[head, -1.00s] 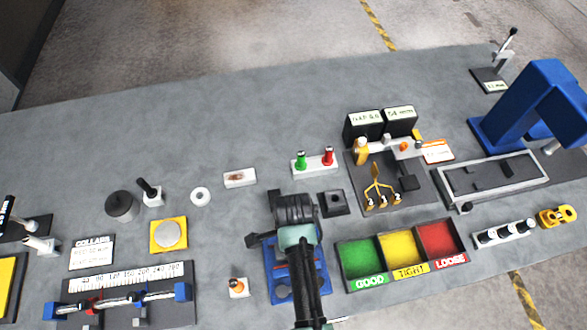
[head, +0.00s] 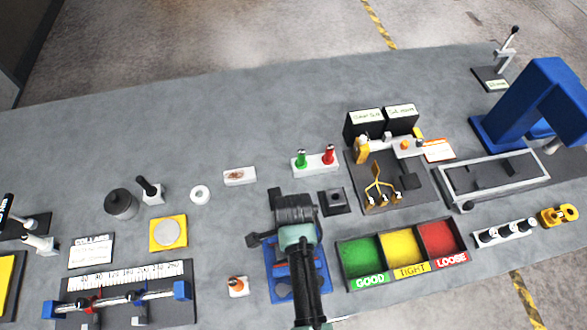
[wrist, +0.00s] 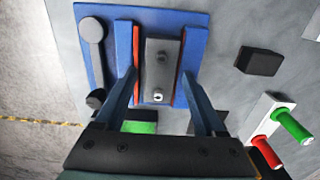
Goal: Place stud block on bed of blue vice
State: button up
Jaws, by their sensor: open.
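The blue vice (wrist: 85,14) shows in the wrist view, with two blue jaws lined in red-orange. A grey block with two round studs on its top, which looks like the stud block (wrist: 160,72), lies between these jaws, over the vice bed. My gripper (wrist: 159,88) is open, with one finger on each side of the block and vice jaws. I cannot tell whether the fingers touch anything. In the head view, the vice (head: 282,291) is partly covered by my arm, which hides the block.
A sorting tray (head: 345,284) with green, yellow and red compartments stands just right of the vice. A white block with green and red posts (head: 314,163) is behind it. A small white block with an orange knob (head: 238,287) sits left.

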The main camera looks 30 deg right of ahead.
jog(key=shift+s+f, duration=0.1)
jog(key=shift+s, duration=0.15)
notch_tip(320, 180, up, 13)
jog(key=shift+w+r, duration=0.15)
jog(key=shift+r, duration=0.05)
jog(key=w+r+n+t+h, duration=0.2)
jog(key=w+r+n+t, duration=0.6)
jog(key=w+r, duration=0.85)
jog(key=w+a+r+n+t, duration=0.15)
jog(key=r+t, duration=0.25)
jog(key=r, duration=0.5)
jog(key=w+a+r+n+t, duration=0.1)
jog(key=a+r+n+t, duration=0.15)
jog(key=r, duration=0.65)
jog(key=s+a+r+n+t, duration=0.2)
jog(key=s+r+n+t, duration=0.1)
jog(key=r, duration=0.6)
jog(key=s+a+r+n+t+y, duration=0.1)
jog(key=s+r+t, duration=0.4)
jog(key=r, duration=0.5)
jog(key=s+a+r+n+t, duration=0.4)
jog(key=s+r+n+t, duration=0.1)
jog(key=r, duration=0.4)
jog(key=shift+s+r+y, duration=0.25)
jog(key=shift+r+y, duration=0.05)
jog(key=shift+r, duration=0.1)
